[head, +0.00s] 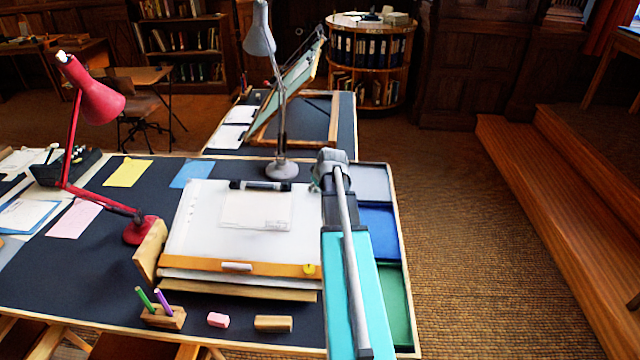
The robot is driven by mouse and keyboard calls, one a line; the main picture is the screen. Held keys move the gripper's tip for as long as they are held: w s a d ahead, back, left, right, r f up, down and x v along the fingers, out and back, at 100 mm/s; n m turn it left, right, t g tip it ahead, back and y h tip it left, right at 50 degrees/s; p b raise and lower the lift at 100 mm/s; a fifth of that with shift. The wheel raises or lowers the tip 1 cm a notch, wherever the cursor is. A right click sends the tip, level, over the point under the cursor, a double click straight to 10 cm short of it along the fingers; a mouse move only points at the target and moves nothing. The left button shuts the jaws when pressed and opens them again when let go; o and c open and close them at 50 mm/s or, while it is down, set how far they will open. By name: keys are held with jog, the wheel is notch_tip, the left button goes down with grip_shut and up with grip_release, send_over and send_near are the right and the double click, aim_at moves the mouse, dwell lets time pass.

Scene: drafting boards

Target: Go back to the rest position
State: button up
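My arm, with a teal link and a grey tube, reaches up from the bottom right of centre in the head view. It passes over the right side of the dark desk (60,285). Its grey end lies near the top right corner of the tilted drawing board (190,240). My gripper is there, mostly hidden behind my own wrist, and its fingers cannot be made out. I see nothing held, but the fingertips are hidden.
Grey (372,182), blue (380,225) and green (396,300) trays line the desk's right edge, partly behind my arm. A grey lamp (281,169) and red lamp (100,105) stand upright. A pen holder (165,318), pink eraser (218,320) and wooden block (273,324) lie in front. Right floor is clear.

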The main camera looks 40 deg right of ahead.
jog(key=shift+o, duration=1.1)
